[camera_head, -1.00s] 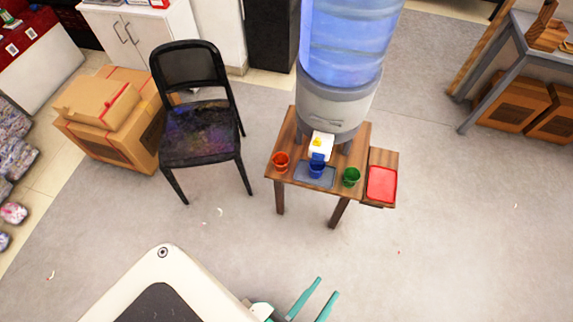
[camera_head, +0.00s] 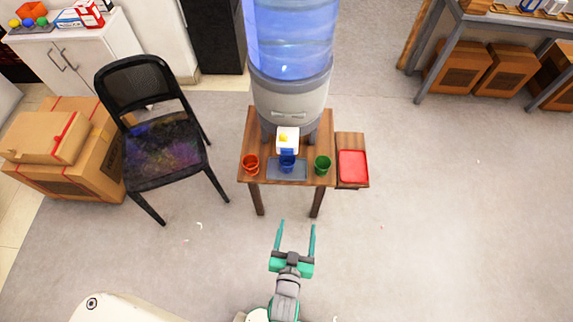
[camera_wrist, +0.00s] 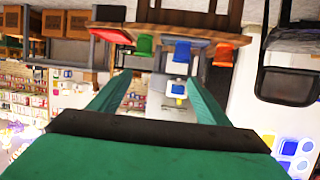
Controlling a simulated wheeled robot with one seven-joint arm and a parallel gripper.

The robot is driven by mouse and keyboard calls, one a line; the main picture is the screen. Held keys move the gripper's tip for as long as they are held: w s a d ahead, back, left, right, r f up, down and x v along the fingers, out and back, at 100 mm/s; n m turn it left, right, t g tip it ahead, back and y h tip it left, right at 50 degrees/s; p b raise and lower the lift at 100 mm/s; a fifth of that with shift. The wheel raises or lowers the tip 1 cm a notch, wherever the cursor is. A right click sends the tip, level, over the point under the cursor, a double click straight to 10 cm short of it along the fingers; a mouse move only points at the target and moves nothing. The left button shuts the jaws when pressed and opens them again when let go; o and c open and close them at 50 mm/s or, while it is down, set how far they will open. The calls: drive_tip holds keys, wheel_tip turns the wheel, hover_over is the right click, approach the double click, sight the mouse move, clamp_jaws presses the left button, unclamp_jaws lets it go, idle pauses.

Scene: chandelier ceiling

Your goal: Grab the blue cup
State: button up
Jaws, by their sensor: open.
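The blue cup (camera_head: 287,166) stands on the grey mat (camera_head: 300,171) at the front of a small wooden table (camera_head: 255,131), under the dispenser's white tap. An orange-red cup (camera_head: 251,165) is to its left and a green cup (camera_head: 322,165) to its right. My gripper (camera_head: 296,222) is open and empty, in front of the table and apart from it, fingers pointing toward it. In the wrist view, turned upside down, the blue cup (camera_wrist: 182,51) shows beyond the open fingers, between the green cup (camera_wrist: 145,43) and the orange-red cup (camera_wrist: 223,54).
A water dispenser (camera_head: 290,95) stands on the table behind the cups. A red tray (camera_head: 352,166) lies on a side shelf at right. A black chair (camera_head: 160,150) and cardboard boxes (camera_head: 75,150) stand at left. The floor in front and at right is clear.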

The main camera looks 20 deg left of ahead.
drive_tip(key=w+a+f+y, duration=0.1)
drive_tip(key=w+a+f, duration=0.15)
drive_tip(key=w, duration=0.25)
drive_tip(key=w+a+f, duration=0.1)
drive_tip(key=w+a, duration=0.2)
drive_tip(key=w, duration=0.2)
drive_tip(key=n+g, duration=0.1)
drive_tip(key=n, duration=0.1)
approach(287, 167)
wheel_tip(287, 167, down, 2)
drive_tip(key=w, duration=0.2)
drive_tip(key=shift+y, duration=0.3)
drive_tip(key=shift+x, duration=5.6)
drive_tip(key=shift+f, duration=0.1)
drive_tip(key=shift+c, duration=0.6)
drive_tip(key=c, duration=1.2)
drive_tip(key=shift+o, duration=0.2)
drive_tip(key=shift+r, duration=0.2)
